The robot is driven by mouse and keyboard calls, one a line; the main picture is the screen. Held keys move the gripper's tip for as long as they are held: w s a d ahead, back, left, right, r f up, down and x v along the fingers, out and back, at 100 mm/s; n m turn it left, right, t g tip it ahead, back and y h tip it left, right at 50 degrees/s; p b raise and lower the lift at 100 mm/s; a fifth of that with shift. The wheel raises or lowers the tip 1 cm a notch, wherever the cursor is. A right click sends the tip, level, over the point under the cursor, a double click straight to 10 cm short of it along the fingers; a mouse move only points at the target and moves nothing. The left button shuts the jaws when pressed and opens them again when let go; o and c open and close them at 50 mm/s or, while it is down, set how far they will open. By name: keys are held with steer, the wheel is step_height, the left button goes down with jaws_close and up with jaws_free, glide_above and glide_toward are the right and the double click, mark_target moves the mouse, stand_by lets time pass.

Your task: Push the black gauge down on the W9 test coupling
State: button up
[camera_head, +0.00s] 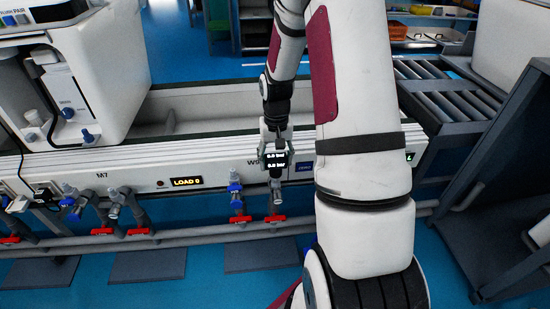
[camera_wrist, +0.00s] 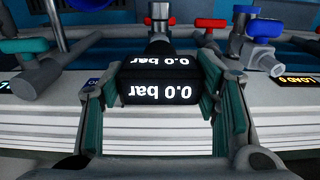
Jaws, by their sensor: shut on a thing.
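The W9 test coupling (camera_head: 276,184) is a grey fitting directly below the gauge, above a red valve handle (camera_head: 275,218). The gauge looks upright and in line with the coupling. I cannot tell how far down it sits, as the joint is mostly hidden.
A blue-capped fitting (camera_head: 235,190) with a red handle stands close to the left, also in the wrist view (camera_wrist: 262,54). A LOAD 9 display (camera_head: 186,182) is on the white bench front (camera_head: 210,162). More piped valves line the left. A roller conveyor (camera_head: 450,92) stands right.

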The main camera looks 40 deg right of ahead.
steer(key=shift+f+b, duration=0.7)
steer(key=shift+f, duration=0.45)
steer(key=o, duration=1.3)
step_height(320, 180, up, 12)
steer(key=shift+r, duration=0.1)
